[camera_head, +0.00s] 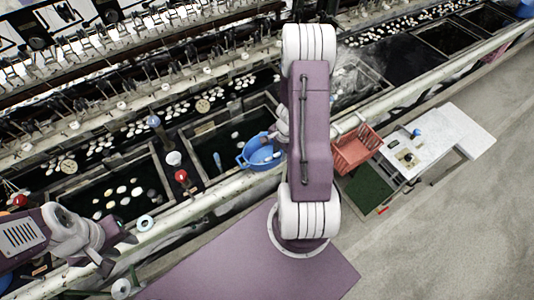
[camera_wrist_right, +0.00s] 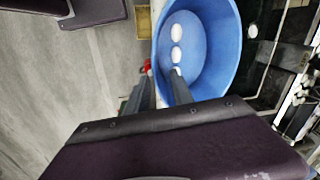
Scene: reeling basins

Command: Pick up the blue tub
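The blue tub (camera_head: 258,155) sits at the inner edge of the basins in the head view, partly hidden behind my right arm. It fills the upper middle of the right wrist view (camera_wrist_right: 215,50), with a few white oval pieces visible in it. My right gripper (camera_wrist_right: 162,76) is at the tub's near rim, its two fingers apart, one outside the wall and one over the inside. Contact with the wall cannot be told. In the head view this gripper is mostly hidden by the arm. My left gripper (camera_head: 122,250) is at lower left, fingers spread and empty, away from the tub.
A red crate (camera_head: 354,150) and a white table (camera_head: 440,140) stand right of my right arm. Dark water basins (camera_head: 115,195) with white cocoons lie at left and behind. A pale basin ledge (camera_head: 200,205) runs in front. The floor at lower right is clear.

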